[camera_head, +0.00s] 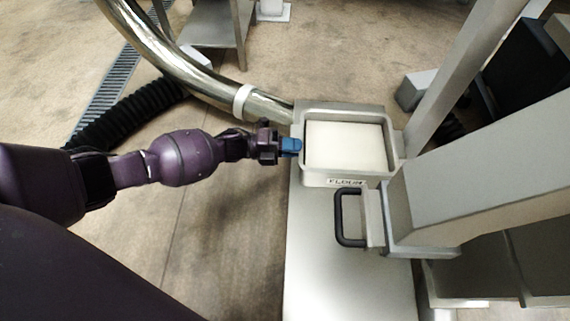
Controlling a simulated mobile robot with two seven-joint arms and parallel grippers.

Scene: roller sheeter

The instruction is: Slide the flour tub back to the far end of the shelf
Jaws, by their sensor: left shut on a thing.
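The flour tub (347,180) is a pale, squarish open tub with a "FLOUR" label on its near side and white flour inside. It sits at the far end of the metal shelf (335,285), beside a raised metal edge. My left gripper (291,146), with blue fingertips, is at the tub's left wall and shut on it. The fingertips are partly hidden against the rim. My right gripper is not in view.
A black handle (347,220) stands out over the shelf just nearer than the tub. Metal machine frame parts (480,165) rise close on the right. A shiny pipe (190,70) runs behind my left arm. The near part of the shelf is bare.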

